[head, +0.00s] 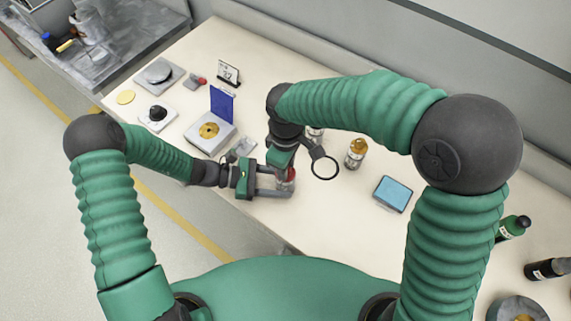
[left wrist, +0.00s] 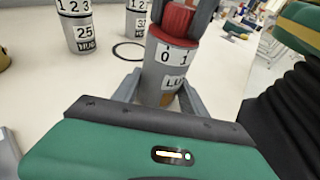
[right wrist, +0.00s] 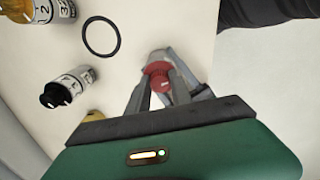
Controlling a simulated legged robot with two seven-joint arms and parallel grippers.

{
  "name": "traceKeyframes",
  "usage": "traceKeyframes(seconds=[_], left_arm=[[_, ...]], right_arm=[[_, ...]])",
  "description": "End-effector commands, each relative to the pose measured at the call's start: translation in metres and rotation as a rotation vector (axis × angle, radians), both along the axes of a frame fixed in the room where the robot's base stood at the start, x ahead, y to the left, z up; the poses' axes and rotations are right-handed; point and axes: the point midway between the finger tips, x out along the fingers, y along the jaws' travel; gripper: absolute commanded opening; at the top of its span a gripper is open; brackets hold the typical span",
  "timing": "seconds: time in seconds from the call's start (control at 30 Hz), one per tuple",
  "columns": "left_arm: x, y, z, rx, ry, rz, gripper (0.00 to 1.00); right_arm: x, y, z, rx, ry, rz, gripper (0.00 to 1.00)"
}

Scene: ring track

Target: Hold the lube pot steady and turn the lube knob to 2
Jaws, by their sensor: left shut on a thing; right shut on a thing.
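The lube pot (left wrist: 162,82) is a grey cylinder with white bands reading "0 1" and "LU", the rest of the word cut off. It stands upright on the table. Its red knob (right wrist: 157,76) sits on top and also shows in the head view (head: 290,174). My left gripper (head: 276,184) comes in from the left, low down, shut on the pot body with a finger on each side. My right gripper (right wrist: 165,86) comes from above and is shut on the red knob. I cannot see which number the knob points to.
A gold-topped pot (head: 356,152) and a black-knobbed pot (right wrist: 68,87) stand close by. A thin black ring (head: 324,168) is near the lube pot. A blue-screened device (head: 393,194) lies to the right. A blue-backed stand (head: 221,104) is to the left.

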Motion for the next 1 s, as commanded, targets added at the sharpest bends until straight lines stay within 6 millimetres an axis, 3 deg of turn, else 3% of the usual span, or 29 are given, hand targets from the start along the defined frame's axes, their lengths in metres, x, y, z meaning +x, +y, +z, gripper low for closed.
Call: traceKeyframes(seconds=[0.53,0.57,0.7,1.0], left_arm=[[-0.0005,0.0011,-0.0009,0.002,0.0,0.0,0.28],[-0.0005,0.0011,-0.0009,0.002,0.0,0.0,0.28],[-0.0004,0.001,-0.0009,0.003,0.0,0.0,0.28],[-0.0002,0.0006,-0.0009,0.002,0.001,0.0,0.28]], right_arm=[[0.0015,-0.0023,0.0002,-0.003,-0.002,0.026,0.0],[0.0015,-0.0023,0.0002,-0.003,-0.002,0.026,0.28],[0.0011,-0.0018,0.0001,-0.003,-0.001,0.026,0.46],[0.0007,-0.0008,0.0004,-0.001,0.0,0.026,0.49]])
